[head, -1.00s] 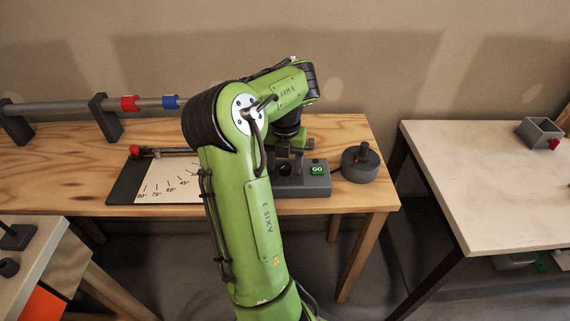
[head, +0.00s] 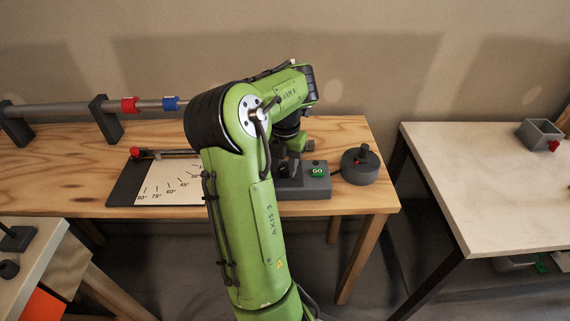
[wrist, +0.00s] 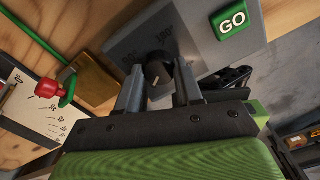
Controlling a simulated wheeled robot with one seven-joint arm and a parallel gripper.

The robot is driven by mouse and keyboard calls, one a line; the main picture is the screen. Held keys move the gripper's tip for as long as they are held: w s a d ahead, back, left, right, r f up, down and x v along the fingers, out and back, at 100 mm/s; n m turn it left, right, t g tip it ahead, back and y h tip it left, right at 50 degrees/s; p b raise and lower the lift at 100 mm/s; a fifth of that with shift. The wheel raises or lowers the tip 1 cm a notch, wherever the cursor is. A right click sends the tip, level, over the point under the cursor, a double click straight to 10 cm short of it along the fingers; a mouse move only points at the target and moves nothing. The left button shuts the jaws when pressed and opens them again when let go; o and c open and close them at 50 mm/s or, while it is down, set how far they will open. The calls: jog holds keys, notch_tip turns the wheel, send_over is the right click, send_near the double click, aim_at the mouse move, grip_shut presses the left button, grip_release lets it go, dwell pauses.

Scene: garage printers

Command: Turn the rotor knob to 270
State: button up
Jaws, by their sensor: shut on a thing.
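The rotor knob (wrist: 158,70) is a round black dial with a pale pointer line, set on the grey control box (wrist: 120,43). My gripper (wrist: 159,76) is shut on the knob, one finger on each side. In the head view the control box (head: 310,191) sits near the front of the wooden bench. My gripper (head: 294,162) is over the box there, twisted about its own axis, and it and my arm hide the knob.
The green GO button (wrist: 232,22) is on the same box, close to the knob. A dark round device (head: 360,172) stands to the right of the box. An angle chart (head: 165,185) lies to the left. A brass-coloured block (wrist: 92,80) is near my gripper.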

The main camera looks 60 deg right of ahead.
jog(key=m+p, duration=0.1)
jog(key=m, duration=0.5)
jog(key=shift+w+r, duration=0.1)
jog(key=m+p, duration=0.2)
jog(key=m, duration=0.4)
jog(key=shift+m, duration=0.4)
jog(key=m+p, duration=0.3)
jog(key=m, duration=0.3)
jog(key=shift+d, duration=0.15)
jog(key=m+p, duration=0.1)
jog(key=m, duration=0.5)
jog(key=shift+m+p, duration=0.3)
jog(key=shift+p, duration=0.05)
jog(key=m+p, duration=0.1)
jog(key=m, duration=0.5)
jog(key=shift+d, duration=0.1)
jog(key=m+p, duration=0.1)
jog(key=m, duration=0.5)
jog(key=shift+m, duration=0.4)
jog(key=m, duration=0.7)
jog(key=shift+s, duration=0.2)
jog(key=m, duration=0.6)
jog(key=shift+p, duration=0.35)
